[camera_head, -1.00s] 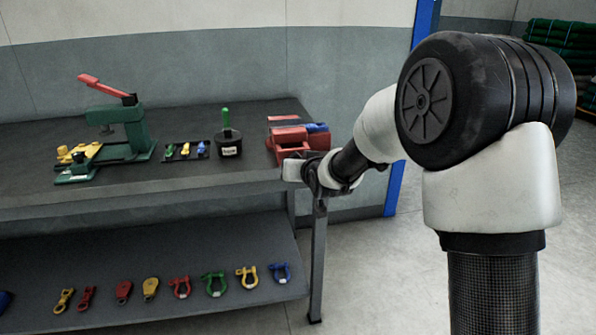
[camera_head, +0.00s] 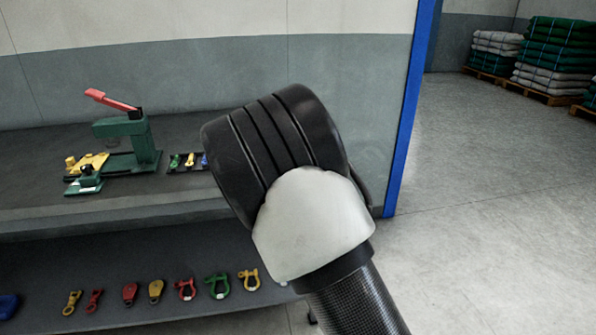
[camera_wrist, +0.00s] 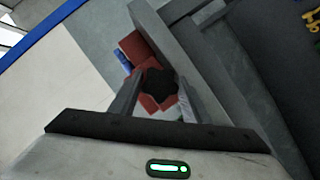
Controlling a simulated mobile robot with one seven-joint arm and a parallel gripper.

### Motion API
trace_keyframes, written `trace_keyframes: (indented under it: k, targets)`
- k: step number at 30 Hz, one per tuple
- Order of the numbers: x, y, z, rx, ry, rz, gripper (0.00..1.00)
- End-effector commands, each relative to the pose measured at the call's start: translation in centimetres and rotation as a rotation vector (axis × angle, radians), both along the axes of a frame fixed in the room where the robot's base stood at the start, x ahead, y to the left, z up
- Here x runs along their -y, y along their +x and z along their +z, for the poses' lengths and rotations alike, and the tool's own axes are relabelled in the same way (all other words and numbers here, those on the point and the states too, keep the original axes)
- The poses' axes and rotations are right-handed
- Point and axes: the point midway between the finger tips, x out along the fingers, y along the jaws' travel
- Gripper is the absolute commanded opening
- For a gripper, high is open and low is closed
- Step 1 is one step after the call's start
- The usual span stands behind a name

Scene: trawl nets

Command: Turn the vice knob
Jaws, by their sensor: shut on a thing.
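The red vice (camera_wrist: 138,48) shows in the wrist view, with a dark lobed knob (camera_wrist: 158,84) in front of it. My gripper (camera_wrist: 157,91) has its two grey fingers on either side of the knob and is shut on it. A small blue part (camera_wrist: 123,60) shows beside the red body. In the head view my arm hides the vice, the knob and the gripper.
The workbench (camera_head: 60,205) carries a green press with a red lever (camera_head: 127,135) and a small tray of coloured parts (camera_head: 187,161). Several shackles (camera_head: 218,286) lie on the lower shelf. A blue post (camera_head: 408,125) stands at right. Open floor (camera_head: 490,190) lies beyond.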

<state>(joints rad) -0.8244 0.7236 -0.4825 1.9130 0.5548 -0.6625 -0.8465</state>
Motion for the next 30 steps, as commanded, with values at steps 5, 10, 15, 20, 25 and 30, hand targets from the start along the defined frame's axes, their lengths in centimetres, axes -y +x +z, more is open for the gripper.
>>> trace_keyframes:
  k: [5,10,15,20,25,30]
  targets:
    - [-0.33,0.16,0.57,0.057,-0.163,0.005,0.21]
    - [-0.31,0.18,0.42,0.102,-0.317,0.004,0.21]
    - [-0.22,0.19,0.25,0.146,-0.472,0.002,0.21]
    - [-0.25,0.2,0.15,0.184,-0.604,0.002,0.2]
    - [-0.2,0.21,0.16,0.219,-0.718,0.0,0.21]
    - [-0.15,0.21,0.2,0.242,-0.801,-0.002,0.21]
